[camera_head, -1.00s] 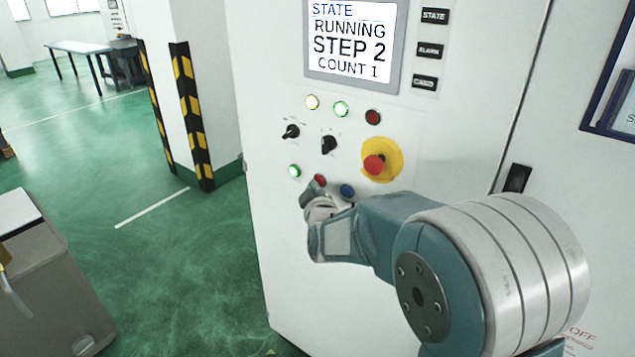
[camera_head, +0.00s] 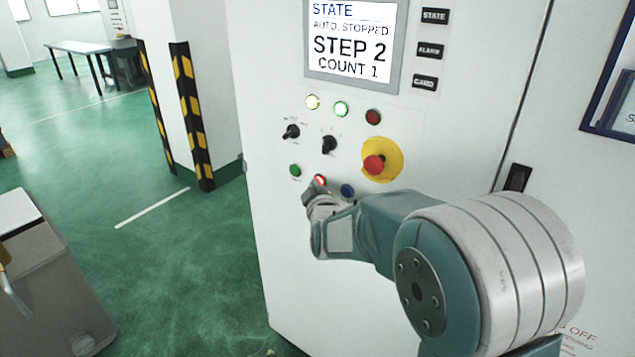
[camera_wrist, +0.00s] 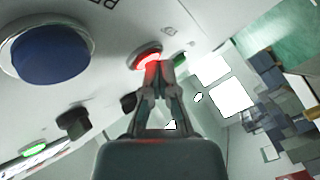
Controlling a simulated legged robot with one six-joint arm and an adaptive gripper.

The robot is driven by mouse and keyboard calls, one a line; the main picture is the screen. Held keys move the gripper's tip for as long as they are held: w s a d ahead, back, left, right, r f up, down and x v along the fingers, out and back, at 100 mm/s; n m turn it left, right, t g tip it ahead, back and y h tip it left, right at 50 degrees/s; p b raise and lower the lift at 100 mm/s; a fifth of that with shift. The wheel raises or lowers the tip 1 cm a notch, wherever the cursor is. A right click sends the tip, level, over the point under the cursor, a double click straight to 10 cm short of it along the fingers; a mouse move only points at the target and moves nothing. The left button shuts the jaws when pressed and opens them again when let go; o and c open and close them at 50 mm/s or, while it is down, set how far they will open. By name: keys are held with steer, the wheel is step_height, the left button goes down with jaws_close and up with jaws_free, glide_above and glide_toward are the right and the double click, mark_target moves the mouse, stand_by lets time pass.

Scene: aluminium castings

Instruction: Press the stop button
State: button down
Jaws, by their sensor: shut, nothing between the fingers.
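The red stop button (camera_head: 320,180) is on the lower row of the white control panel (camera_head: 290,240). It glows red, and in the wrist view the lit button (camera_wrist: 148,58) is at the fingertips. My gripper (camera_head: 314,190) is shut and empty, with its tips at the button's lower edge in the picture; I cannot tell whether they touch it. In the wrist view my gripper (camera_wrist: 158,82) overlaps part of the button. The screen (camera_head: 352,42) reads AUTO. STOPPED, STEP 2, COUNT 1.
A green button (camera_head: 295,170) is left of the stop button and a blue button (camera_head: 347,190) is right of it. Two black selector switches and a red emergency mushroom button (camera_head: 374,165) on a yellow plate are above. A grey cabinet (camera_head: 50,280) stands at the left.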

steer(key=shift+s, duration=0.1)
steer(key=shift+s+a, duration=0.5)
steer(key=shift+s, duration=0.1)
steer(key=s+a, duration=0.1)
steer(key=s, duration=0.1)
steer(key=s+a, duration=0.2)
stand_by(0.7)
stand_by(0.4)
